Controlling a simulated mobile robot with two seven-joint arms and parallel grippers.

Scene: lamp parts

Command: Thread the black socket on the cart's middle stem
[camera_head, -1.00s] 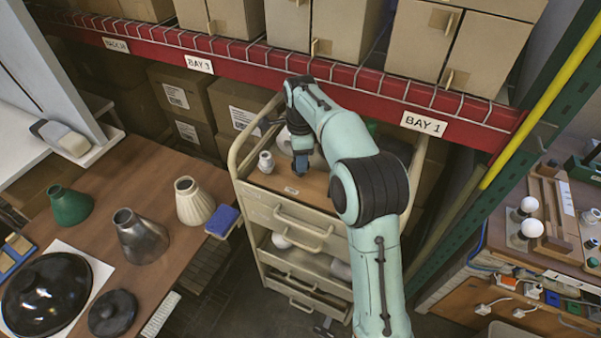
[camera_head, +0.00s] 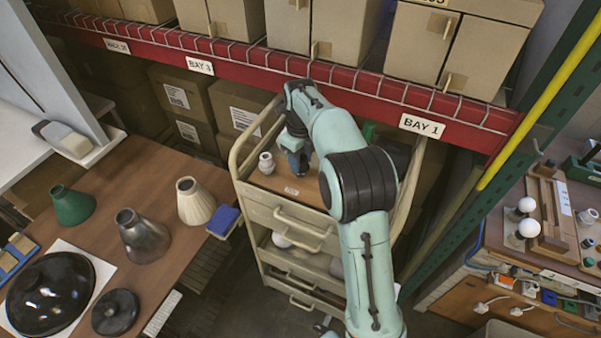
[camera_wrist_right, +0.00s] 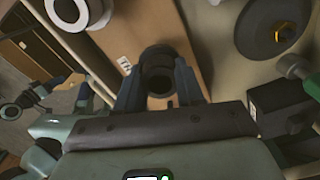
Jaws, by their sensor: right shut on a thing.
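My right gripper (camera_wrist_right: 158,88) is shut on the black socket (camera_wrist_right: 158,68), a dark hollow cylinder, in the right wrist view. In the head view the right gripper (camera_head: 296,165) is over the top of the cream cart (camera_head: 282,212), and the socket cannot be made out there. A grey disc (camera_wrist_right: 253,45) with a small brass-coloured centre shows in the wrist view, apart from the socket; it looks like a lamp base with its stem seen end-on. Whether it is the middle one I cannot tell. My left gripper is not in view.
A white socket (camera_head: 266,163) stands on the cart top, left of the gripper. A green-ended part (camera_wrist_right: 296,68) is at the wrist view's right edge. The red shelf beam (camera_head: 300,68) runs behind the cart. Lamp shades, including a cream one (camera_head: 196,203), stand on the left table.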

